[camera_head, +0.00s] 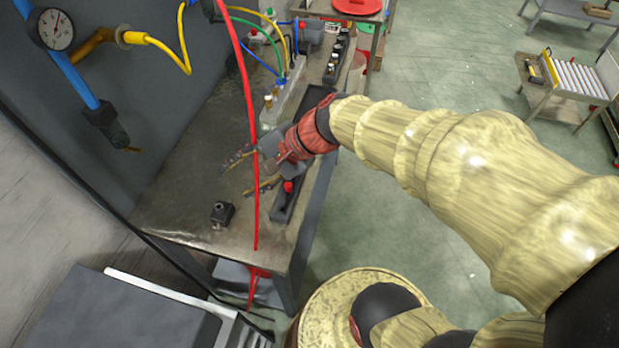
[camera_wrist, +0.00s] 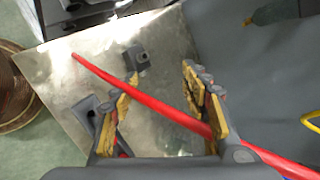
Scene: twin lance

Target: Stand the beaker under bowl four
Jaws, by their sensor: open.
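No beaker that I can identify shows in either view, and I cannot tell which part is bowl four. My gripper (camera_head: 238,179) is over the metal workbench (camera_head: 175,200), with its fingers pointing left. In the wrist view my gripper (camera_wrist: 160,78) is open, with its two yellow-padded fingers apart and no object held between them. A red hose (camera_head: 250,110) crosses by the gripper; in the wrist view the red hose (camera_wrist: 140,95) runs diagonally across the space between the fingers and overlaps the right finger. A small dark block (camera_head: 222,213) stands on the bench beyond the fingertips.
A dark narrow tray (camera_head: 284,214) with a red-topped item (camera_head: 288,186) lies along the bench's right edge. A pale manifold (camera_head: 285,100) with coloured hoses stands farther back. A pressure gauge (camera_head: 51,29) and blue pipe (camera_head: 75,70) are on the left wall. The bench's front left is mostly clear.

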